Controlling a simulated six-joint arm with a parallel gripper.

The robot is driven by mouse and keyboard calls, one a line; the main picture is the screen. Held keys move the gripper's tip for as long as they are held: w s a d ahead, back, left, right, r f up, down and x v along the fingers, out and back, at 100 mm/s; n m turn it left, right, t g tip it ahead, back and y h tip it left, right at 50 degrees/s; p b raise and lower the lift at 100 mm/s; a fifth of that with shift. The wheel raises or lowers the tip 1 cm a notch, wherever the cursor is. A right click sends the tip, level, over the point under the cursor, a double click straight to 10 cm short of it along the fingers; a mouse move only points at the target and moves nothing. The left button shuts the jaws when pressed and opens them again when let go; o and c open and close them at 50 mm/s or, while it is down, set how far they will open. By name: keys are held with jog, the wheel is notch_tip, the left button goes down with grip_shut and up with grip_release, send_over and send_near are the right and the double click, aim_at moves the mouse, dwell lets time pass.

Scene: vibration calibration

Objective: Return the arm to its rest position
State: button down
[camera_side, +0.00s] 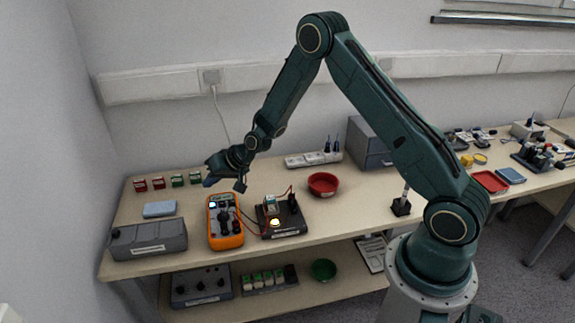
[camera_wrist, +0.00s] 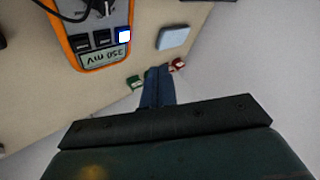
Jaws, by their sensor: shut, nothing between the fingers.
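My gripper (camera_side: 225,172) hangs in the air above the left part of the bench, clear of the things on it. It is shut with nothing in it. In the wrist view its fingers (camera_wrist: 158,88) are together, with the bench behind them. An orange multimeter (camera_side: 225,222) lies on the bench below my gripper, and its display and a lit button show in the wrist view (camera_wrist: 95,40). A black board (camera_side: 281,218) with a glowing lamp stands to the right of the multimeter, with leads between them.
A blue pad (camera_side: 159,209), several red and green blocks (camera_side: 177,181) and a grey case (camera_side: 149,239) are at the left. A red bowl (camera_side: 323,184) and a grey drawer box (camera_side: 370,142) stand toward the back. Walls close in the left and rear.

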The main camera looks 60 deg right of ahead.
jog(key=s+a+r+n+g+h, duration=0.1)
jog(key=s+r+n, duration=0.1)
jog(key=s+r, duration=0.75)
jog(key=s+a+r+n+g, duration=0.15)
jog(key=s+r, duration=0.45)
jog(key=r, duration=0.6)
jog(key=s+r+h, duration=0.1)
jog(key=s+r, duration=0.1)
jog(key=s, duration=1)
jog(key=s+r+n+h, duration=0.1)
jog(key=s+r, duration=0.2)
jog(key=s, duration=0.9)
jog(key=shift+s+d, duration=0.35)
